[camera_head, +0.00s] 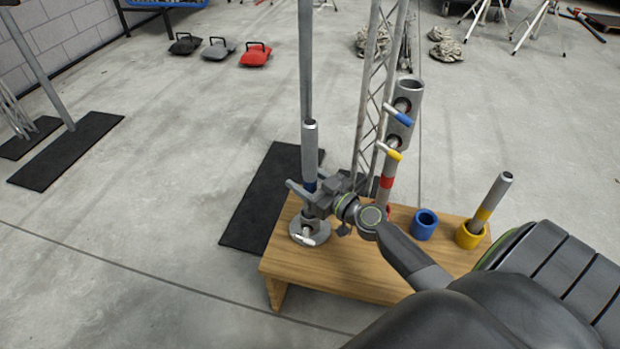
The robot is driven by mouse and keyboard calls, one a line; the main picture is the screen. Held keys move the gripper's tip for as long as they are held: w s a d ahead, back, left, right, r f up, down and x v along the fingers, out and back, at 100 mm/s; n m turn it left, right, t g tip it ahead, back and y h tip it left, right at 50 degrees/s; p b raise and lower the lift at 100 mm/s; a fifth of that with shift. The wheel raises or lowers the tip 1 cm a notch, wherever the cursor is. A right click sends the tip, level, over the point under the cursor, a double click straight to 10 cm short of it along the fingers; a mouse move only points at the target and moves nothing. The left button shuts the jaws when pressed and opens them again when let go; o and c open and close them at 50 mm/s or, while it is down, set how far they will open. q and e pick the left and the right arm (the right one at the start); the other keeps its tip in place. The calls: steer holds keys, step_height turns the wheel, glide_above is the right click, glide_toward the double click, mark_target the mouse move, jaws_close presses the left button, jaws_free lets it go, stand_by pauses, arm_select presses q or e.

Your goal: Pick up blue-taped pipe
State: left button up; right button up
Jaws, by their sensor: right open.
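The blue-taped pipe (310,147) is a grey tube with a blue band near its lower end. It stands upright above a round metal base (322,237) at the left end of a wooden bench. My right gripper (306,198) reaches in from the right at the height of the blue band. Its jaws are open, with the fingers near the pipe's lower part; I cannot tell whether they touch it. The gripper hides part of the pipe's lower end. My left gripper is not in view.
The wooden bench (345,268) also bears an empty blue holder (425,224), a yellow-taped pipe (491,199) in a yellow holder (468,236), and a red-taped pipe (388,177). A metal truss (375,90) and a post (305,60) rise behind.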

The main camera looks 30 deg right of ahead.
steer(key=shift+w, duration=0.3)
steer(key=shift+c, duration=0.5)
jaws_close()
steer(key=shift+r, duration=0.1)
